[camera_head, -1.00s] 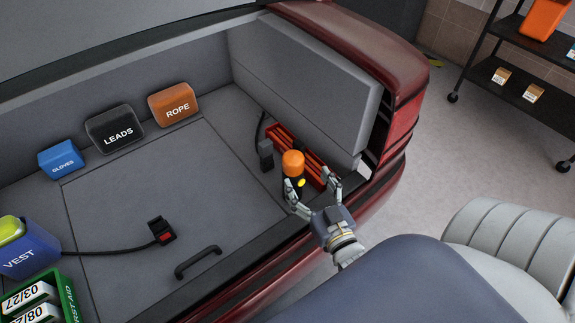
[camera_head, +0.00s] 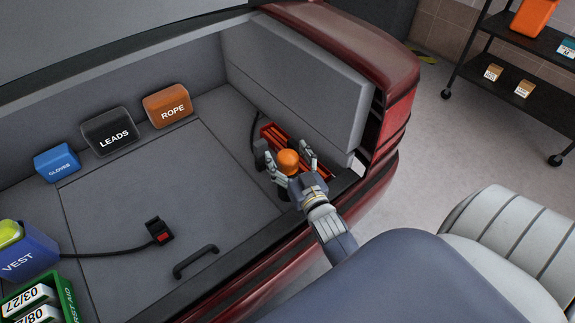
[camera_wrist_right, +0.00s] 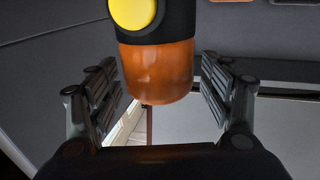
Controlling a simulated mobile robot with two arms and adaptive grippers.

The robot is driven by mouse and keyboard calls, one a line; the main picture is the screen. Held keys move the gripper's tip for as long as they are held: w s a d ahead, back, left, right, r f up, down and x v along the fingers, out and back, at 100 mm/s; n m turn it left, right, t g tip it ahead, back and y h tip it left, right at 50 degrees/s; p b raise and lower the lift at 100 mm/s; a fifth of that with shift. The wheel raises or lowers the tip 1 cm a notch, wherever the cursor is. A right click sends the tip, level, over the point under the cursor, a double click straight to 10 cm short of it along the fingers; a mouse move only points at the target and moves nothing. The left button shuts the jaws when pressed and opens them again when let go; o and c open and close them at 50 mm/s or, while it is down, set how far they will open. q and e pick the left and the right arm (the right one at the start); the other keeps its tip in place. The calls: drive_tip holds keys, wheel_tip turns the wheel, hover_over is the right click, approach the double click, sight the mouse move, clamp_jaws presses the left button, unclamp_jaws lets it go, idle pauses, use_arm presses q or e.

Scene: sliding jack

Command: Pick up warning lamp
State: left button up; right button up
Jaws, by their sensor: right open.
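The warning lamp (camera_head: 288,161) has an orange dome and stands in the right corner of the car boot. In the right wrist view the lamp (camera_wrist_right: 157,70) shows its orange part, its black body and a round yellow button. My right gripper (camera_head: 285,151) is open, with one finger on each side of the lamp. In the right wrist view gaps show between the orange part and both fingers. The lamp's lower part is mostly hidden by the gripper in the head view. My left gripper is not in view.
A red item (camera_head: 283,138) lies just behind the lamp, close to the right finger. The grey side panel (camera_head: 300,80) and boot sill (camera_head: 345,184) bound the corner. ROPE (camera_head: 168,105), LEADS (camera_head: 108,130) and GLOVES (camera_head: 57,163) packs stand at the back. The boot floor (camera_head: 150,190) is mostly clear.

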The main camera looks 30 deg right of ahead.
drive_tip(key=shift+c, duration=0.3)
drive_tip(key=shift+r, duration=0.1)
drive_tip(key=c, duration=1.6)
